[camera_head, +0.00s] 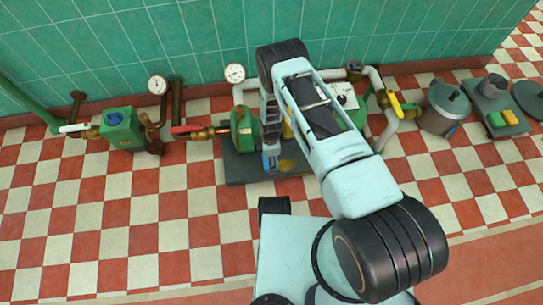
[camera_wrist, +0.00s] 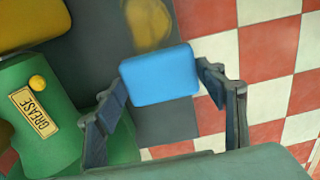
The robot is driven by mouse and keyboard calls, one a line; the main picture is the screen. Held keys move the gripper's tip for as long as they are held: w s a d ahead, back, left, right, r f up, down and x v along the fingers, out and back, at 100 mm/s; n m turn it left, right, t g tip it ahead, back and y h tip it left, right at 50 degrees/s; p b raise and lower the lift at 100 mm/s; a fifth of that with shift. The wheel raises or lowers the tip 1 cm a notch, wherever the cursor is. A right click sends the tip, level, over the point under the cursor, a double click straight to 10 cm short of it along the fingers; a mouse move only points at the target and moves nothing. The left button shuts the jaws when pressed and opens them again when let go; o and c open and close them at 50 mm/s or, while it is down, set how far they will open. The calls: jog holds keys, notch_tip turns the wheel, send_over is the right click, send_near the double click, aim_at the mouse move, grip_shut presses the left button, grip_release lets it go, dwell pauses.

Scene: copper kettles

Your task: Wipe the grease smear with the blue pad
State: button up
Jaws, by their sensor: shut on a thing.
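The blue pad (camera_wrist: 160,75) is held between the two fingers of my gripper (camera_wrist: 163,88) in the wrist view. My gripper is shut on its sides. The grease smear (camera_wrist: 149,22) is a yellow-brown patch on the dark grey base plate (camera_wrist: 98,45), just beyond the pad's far edge in that view. In the head view the smear (camera_head: 288,166) shows on the plate (camera_head: 237,170), just right of my gripper (camera_head: 270,152). I cannot tell whether the pad touches the plate.
A green housing labelled GREASE (camera_wrist: 60,140) stands close by my gripper's left finger. It also shows in the head view (camera_head: 244,130). Pipes and gauges (camera_head: 234,73) stand behind the plate. A kettle (camera_head: 445,107) and a tray with sponges stand right.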

jog(key=shift+r+p, duration=0.35)
jog(key=shift+r, duration=0.9)
